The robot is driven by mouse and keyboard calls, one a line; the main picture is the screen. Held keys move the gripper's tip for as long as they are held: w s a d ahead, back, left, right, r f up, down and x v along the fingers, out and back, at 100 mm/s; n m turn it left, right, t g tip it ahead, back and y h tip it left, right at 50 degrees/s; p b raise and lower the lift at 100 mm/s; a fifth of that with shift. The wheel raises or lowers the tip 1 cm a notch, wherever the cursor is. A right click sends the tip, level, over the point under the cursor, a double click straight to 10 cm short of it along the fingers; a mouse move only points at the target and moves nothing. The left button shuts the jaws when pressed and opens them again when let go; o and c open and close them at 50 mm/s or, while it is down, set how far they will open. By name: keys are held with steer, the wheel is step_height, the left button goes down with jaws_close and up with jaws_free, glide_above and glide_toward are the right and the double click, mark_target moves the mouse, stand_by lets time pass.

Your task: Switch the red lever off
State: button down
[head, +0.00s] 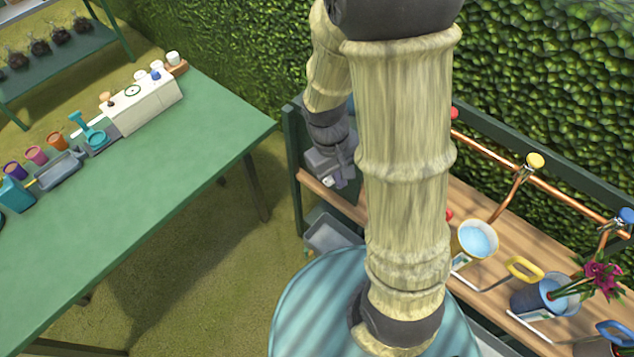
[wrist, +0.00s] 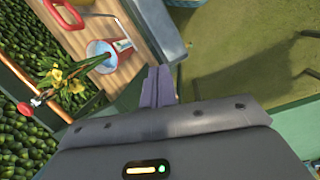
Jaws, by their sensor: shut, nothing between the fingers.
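The red lever's round knob (head: 454,113) shows at the right edge of my arm in the head view; my arm hides the rest of its tap. In the wrist view a small red knob (wrist: 38,102) is at the left, against the hedge. Whether it is on or off I cannot tell. My gripper (wrist: 158,86) has its two fingers together, with nothing between them, and is apart from the knob. In the head view my gripper (head: 335,178) is low over the left end of the wooden bench, left of the knob.
Copper pipes carry a yellow knob (head: 535,160) and a blue knob (head: 627,215) further right. A red pot (wrist: 112,62) with yellow flowers stands near my fingers on the bench (wrist: 122,92). A blue-filled bucket (head: 478,240) and a green table (head: 150,190) are also around.

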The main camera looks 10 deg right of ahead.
steer(key=w+d+f+n+h+b, duration=0.1)
steer(key=w+f+n+h+b, duration=0.25)
steer(key=f, duration=0.55)
steer(key=d+f+n+g+h+b, duration=0.1)
steer(key=f+n+h+b, duration=0.2)
steer(key=f+h+b, duration=0.35)
steer(key=w+d+f+n+h+b, duration=0.1)
steer(key=w+f+n+h+b, duration=0.15)
steer(key=f+b, duration=0.55)
steer(key=w+a+f+n+t+h+b, duration=0.2)
steer(key=w+a+f+n+t+b, duration=0.2)
steer(key=a+f+n+t, duration=0.1)
steer(key=w+a+f+n+t+h+b, duration=0.3)
steer(key=f+n+t, duration=0.5)
steer(key=t, duration=0.4)
steer(key=w+a+f+b, duration=0.1)
steer(key=a, duration=0.1)
steer(key=shift+w+a+f, duration=0.3)
steer(key=shift+w, duration=0.05)
steer(key=shift+d+r+h, duration=0.1)
steer(key=shift+h, duration=0.15)
steer(key=s+a+r+x, duration=0.1)
steer(key=r+x, duration=0.1)
steer(key=x, duration=1)
steer(key=shift+r+p, duration=0.3)
steer(key=shift+p, duration=0.1)
